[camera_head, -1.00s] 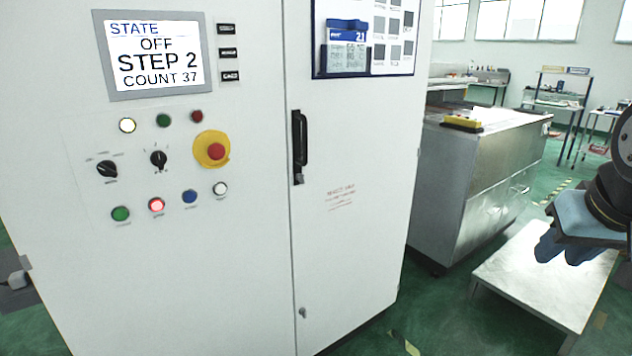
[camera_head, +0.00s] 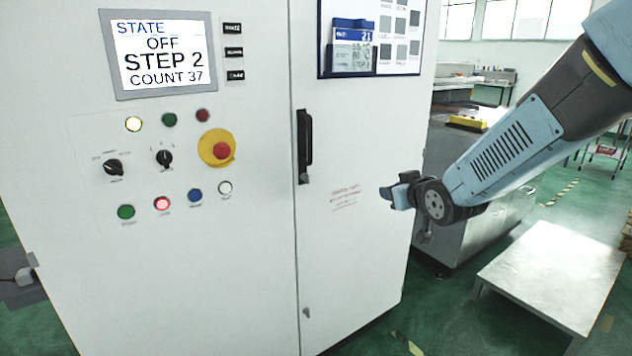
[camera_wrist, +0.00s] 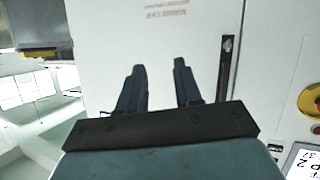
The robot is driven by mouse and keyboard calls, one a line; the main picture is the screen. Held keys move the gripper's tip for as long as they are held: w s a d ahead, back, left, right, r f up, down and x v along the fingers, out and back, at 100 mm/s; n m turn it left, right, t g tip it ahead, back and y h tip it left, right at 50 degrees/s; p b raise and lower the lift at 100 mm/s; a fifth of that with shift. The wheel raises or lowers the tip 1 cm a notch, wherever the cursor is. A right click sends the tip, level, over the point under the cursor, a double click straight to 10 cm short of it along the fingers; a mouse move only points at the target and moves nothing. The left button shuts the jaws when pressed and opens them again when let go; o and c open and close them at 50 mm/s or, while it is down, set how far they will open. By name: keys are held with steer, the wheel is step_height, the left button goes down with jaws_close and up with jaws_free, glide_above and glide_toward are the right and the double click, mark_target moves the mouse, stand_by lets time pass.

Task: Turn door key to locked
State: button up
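The cabinet door (camera_head: 350,245) is closed and carries a black upright handle (camera_head: 304,140). A small silver lock or key piece (camera_head: 303,179) sits at the handle's lower end; its turn is too small to read. In the wrist view the handle (camera_wrist: 223,80) appears inverted, with the silver piece (camera_wrist: 228,44) near its upper end. My gripper (camera_head: 386,196) is in front of the door, right of the handle and slightly below the lock. The wrist view shows my gripper (camera_wrist: 159,66) with two fingers apart and nothing between them. It touches neither handle nor lock.
Left of the door is a panel with a screen (camera_head: 163,53) reading STATE OFF, several buttons and a yellow-ringed red stop button (camera_head: 221,151). A wall pocket (camera_head: 352,48) hangs on the upper door. A low pale table (camera_head: 550,270) stands at right. Door space around the handle is clear.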

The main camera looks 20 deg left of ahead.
mark_target(309, 179)
steer(key=a+f+n+y, duration=0.25)
steer(key=a+y, duration=0.45)
steer(key=a, duration=0.6)
steer(key=x, duration=0.8)
steer(key=f+x, duration=0.1)
steer(key=x, duration=0.4)
steer(key=shift+s+a, duration=0.1)
steer(key=shift+a, duration=0.1)
steer(key=shift+c, duration=0.3)
